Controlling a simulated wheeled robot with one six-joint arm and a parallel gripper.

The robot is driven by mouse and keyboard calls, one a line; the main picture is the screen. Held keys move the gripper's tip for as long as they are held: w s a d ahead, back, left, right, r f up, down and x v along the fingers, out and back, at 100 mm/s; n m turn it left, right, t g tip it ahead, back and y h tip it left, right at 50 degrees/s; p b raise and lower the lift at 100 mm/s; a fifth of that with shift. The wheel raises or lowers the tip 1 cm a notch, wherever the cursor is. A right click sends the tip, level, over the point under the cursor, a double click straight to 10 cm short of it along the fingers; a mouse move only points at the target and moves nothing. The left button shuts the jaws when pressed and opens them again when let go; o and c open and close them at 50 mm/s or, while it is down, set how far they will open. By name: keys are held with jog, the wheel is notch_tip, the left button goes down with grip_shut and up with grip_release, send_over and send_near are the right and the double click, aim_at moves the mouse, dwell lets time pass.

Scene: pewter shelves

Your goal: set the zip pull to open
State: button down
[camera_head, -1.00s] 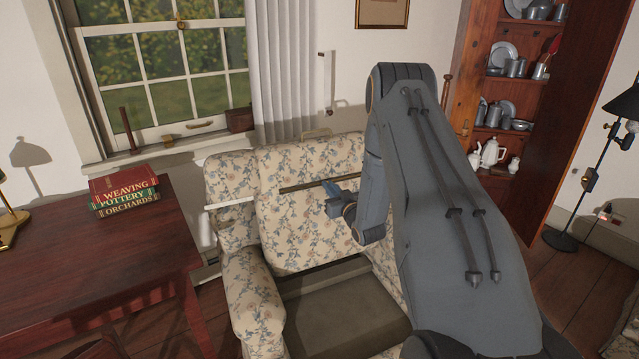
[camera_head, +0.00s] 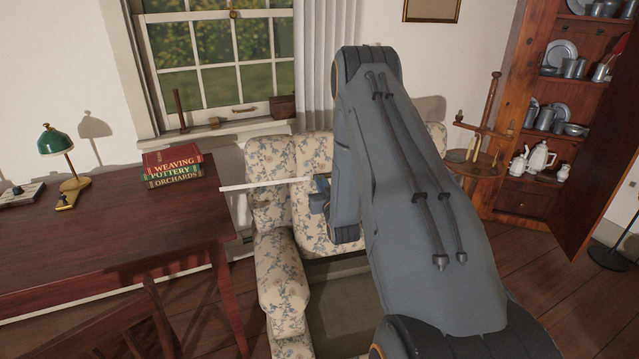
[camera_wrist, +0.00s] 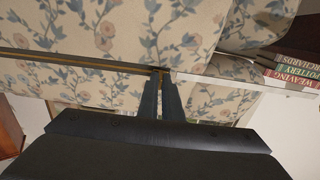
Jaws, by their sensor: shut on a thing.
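In the head view, the pale strip (camera_head: 265,184) reaches from beyond the sofa's left edge to my gripper (camera_head: 317,192). My arm hides the sofa back further right.
A dark red desk (camera_head: 110,225) with stacked books (camera_head: 172,167) and a green lamp (camera_head: 55,143) stands left of the sofa. A chair (camera_head: 110,330) is in front of the desk. A small round table (camera_head: 475,165) and the pewter cupboard (camera_head: 535,120) stand right.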

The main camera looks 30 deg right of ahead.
jog(key=shift+w+a, duration=0.1)
jog(key=c, duration=1.9)
grip_release()
jog(key=shift+a, duration=0.1)
jog(key=b+v, duration=0.1)
jog(key=v, duration=0.7)
jog(key=shift+w, duration=0.1)
